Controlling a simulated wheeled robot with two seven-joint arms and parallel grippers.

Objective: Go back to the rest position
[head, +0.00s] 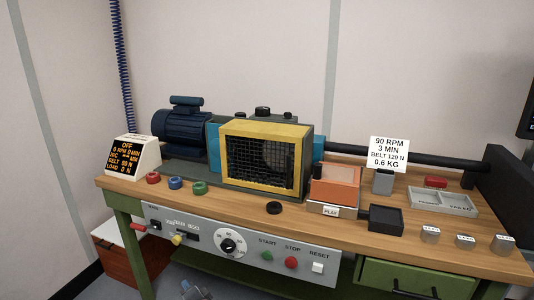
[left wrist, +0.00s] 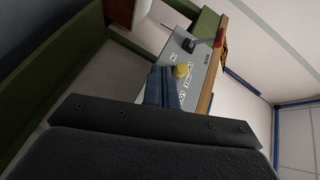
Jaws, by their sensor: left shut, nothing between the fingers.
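My left gripper (head: 190,291) shows only as a small blue-grey tip at the bottom edge of the head view, in front of and below the bench's control panel. In the left wrist view its blue fingers (left wrist: 161,86) are together and empty, with the grey control panel (left wrist: 190,70) beyond them. The fingers look apart from the panel. My right gripper is in neither view.
A wooden-topped green bench (head: 330,218) carries a blue motor (head: 183,130), a yellow-framed guard (head: 265,187), a display (head: 133,158), an orange block (head: 335,187) and several small parts. A red cabinet (head: 118,262) stands below left. Open floor shows beneath the panel.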

